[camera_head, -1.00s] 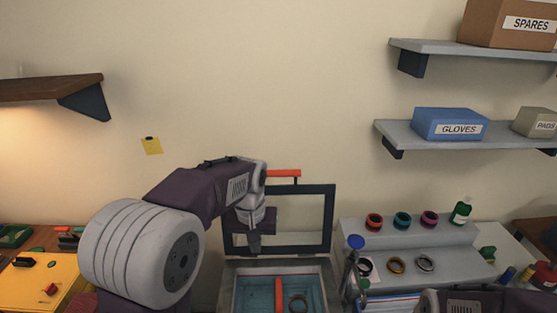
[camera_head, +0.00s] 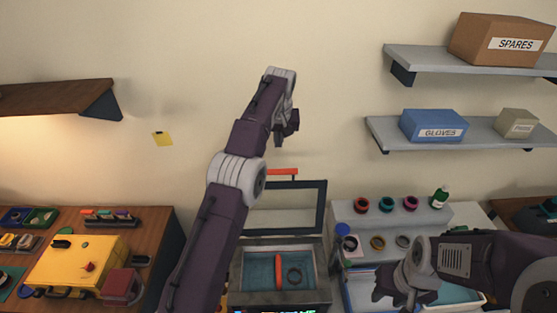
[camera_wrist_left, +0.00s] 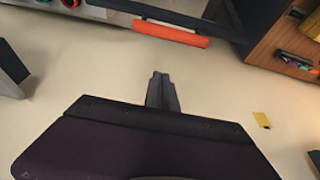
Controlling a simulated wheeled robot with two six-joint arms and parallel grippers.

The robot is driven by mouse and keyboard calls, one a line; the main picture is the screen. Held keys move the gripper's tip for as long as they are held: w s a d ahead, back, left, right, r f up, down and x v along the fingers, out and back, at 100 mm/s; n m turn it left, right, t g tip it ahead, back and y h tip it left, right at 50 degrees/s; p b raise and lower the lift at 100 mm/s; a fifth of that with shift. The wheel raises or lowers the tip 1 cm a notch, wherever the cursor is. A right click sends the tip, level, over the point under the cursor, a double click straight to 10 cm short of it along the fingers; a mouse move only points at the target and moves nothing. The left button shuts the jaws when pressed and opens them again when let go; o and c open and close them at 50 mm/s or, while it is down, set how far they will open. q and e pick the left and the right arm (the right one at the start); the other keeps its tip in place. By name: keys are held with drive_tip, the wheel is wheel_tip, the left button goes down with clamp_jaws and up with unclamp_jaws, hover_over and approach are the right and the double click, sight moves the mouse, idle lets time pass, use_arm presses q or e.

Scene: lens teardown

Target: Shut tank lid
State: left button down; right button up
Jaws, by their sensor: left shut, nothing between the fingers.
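The tank (camera_head: 240,297) stands at the bottom middle of the head view, open at the top. Its lid (camera_head: 321,207), a dark frame with a clear pane, stands upright at the tank's back edge. The orange lid handle (camera_head: 283,172) is at the lid's top; it also shows in the left wrist view (camera_wrist_left: 170,32). My left gripper (camera_head: 279,142) is raised above the handle, apart from it, against the wall. Its fingers (camera_wrist_left: 161,78) are shut and empty. My right gripper (camera_head: 402,298) is low, right of the tank; its finger gap is unclear.
An orange bar (camera_head: 279,271) and a dark ring (camera_head: 295,276) are in the tank. A yellow box (camera_head: 75,262) is on the left bench. Shelves hang above on both sides.

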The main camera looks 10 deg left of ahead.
use_arm(q)
drive_tip(key=d+x, duration=0.1)
drive_tip(key=x, duration=0.8)
drive_tip(key=s+b, duration=0.3)
drive_tip(key=shift+s+f, duration=0.1)
drive_tip(key=shift+s, duration=0.25)
